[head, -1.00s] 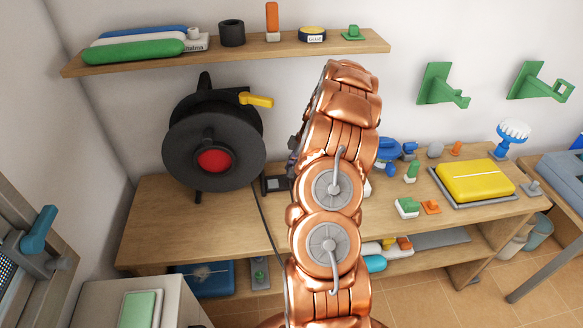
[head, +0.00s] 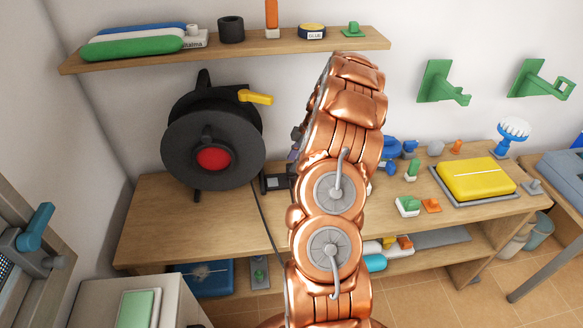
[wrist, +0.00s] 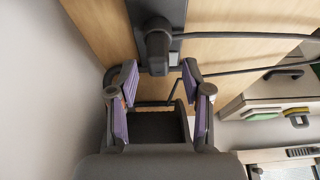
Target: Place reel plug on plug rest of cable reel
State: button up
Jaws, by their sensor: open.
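The cable reel (head: 213,140) stands at the left of the bench, black with a red hub and a yellow handle. A small dark piece (head: 275,182), apparently the plug rest, sits right of it, partly behind my arm. In the wrist view a black plug-like part (wrist: 158,47) lies over a dark grey plate (wrist: 169,14), just beyond the fingertips. I cannot tell whether it is seated there. My gripper (wrist: 159,75) is open with purple pads, and nothing is clamped between them. In the head view my arm hides most of the gripper.
A dark cable (head: 266,222) runs down over the bench front (head: 160,225). A shelf (head: 230,53) hangs above the reel. Small parts and a yellow case (head: 474,180) stand on the bench right of my arm. Bare bench lies in front of the reel.

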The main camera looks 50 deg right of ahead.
jog(key=s+d+r+b, duration=0.2)
jog(key=s+d+b, duration=0.2)
jog(key=s+d, duration=0.3)
jog(key=d, duration=0.3)
jog(key=shift+s+d+b, duration=0.15)
jog(key=shift+s+b, duration=0.15)
jog(key=shift+s, duration=0.05)
dwell(0.3)
